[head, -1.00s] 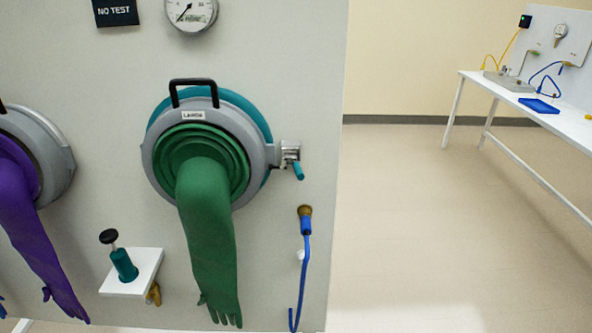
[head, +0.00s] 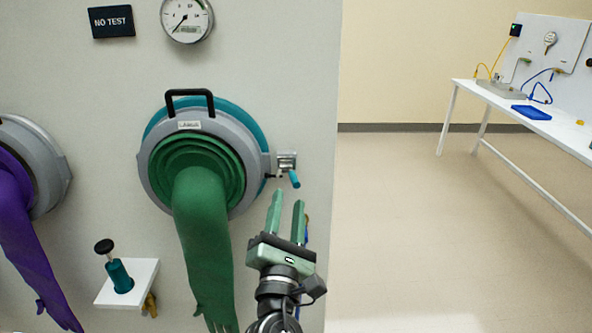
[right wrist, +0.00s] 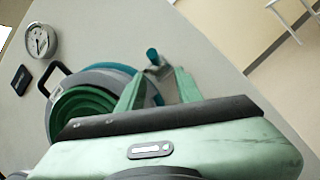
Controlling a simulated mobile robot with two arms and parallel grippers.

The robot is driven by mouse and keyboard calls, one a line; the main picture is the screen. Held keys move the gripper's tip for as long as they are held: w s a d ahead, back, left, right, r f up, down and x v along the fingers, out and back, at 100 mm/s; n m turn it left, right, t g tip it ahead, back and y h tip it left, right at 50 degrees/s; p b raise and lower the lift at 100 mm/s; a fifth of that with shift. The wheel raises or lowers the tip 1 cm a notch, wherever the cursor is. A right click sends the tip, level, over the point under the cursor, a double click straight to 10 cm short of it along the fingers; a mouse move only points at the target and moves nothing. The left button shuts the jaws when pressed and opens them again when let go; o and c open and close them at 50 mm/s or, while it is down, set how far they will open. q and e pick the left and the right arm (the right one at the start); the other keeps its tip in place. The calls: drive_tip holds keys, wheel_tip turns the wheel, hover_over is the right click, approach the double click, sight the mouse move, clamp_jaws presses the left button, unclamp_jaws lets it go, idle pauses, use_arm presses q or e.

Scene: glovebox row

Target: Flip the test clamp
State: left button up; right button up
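The test clamp (head: 288,169) is a small metal latch with a teal lever tip on the right side of the grey ring around the green glove port. Its teal lever points down and to the right. In the right wrist view the clamp (right wrist: 153,60) shows just beyond the fingertips, between them. My right gripper (head: 288,197) is open and empty, with its two green fingers pointing up toward the clamp from below. It appears apart from the lever. My left gripper is not in view.
The green glove (head: 203,235) hangs from its port (head: 155,165) left of my right gripper. A white shelf (head: 140,272) with a teal plunger is lower left. A gauge (head: 187,18) is above. The floor right of the panel is clear, with a white table (head: 560,125) beyond.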

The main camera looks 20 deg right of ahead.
sight(295, 176)
drive_tip(key=shift+h, duration=0.4)
drive_tip(key=w+d+r+p, duration=0.2)
drive_tip(key=w+r, duration=0.1)
drive_tip(key=w+d+r+p, duration=0.1)
drive_tip(key=w, duration=0.1)
drive_tip(key=shift+d+r, duration=0.1)
drive_tip(key=shift+r, duration=0.05)
drive_tip(key=shift+w+d, duration=0.2)
drive_tip(key=shift+w, duration=0.35)
clamp_jaws()
idle(0.7)
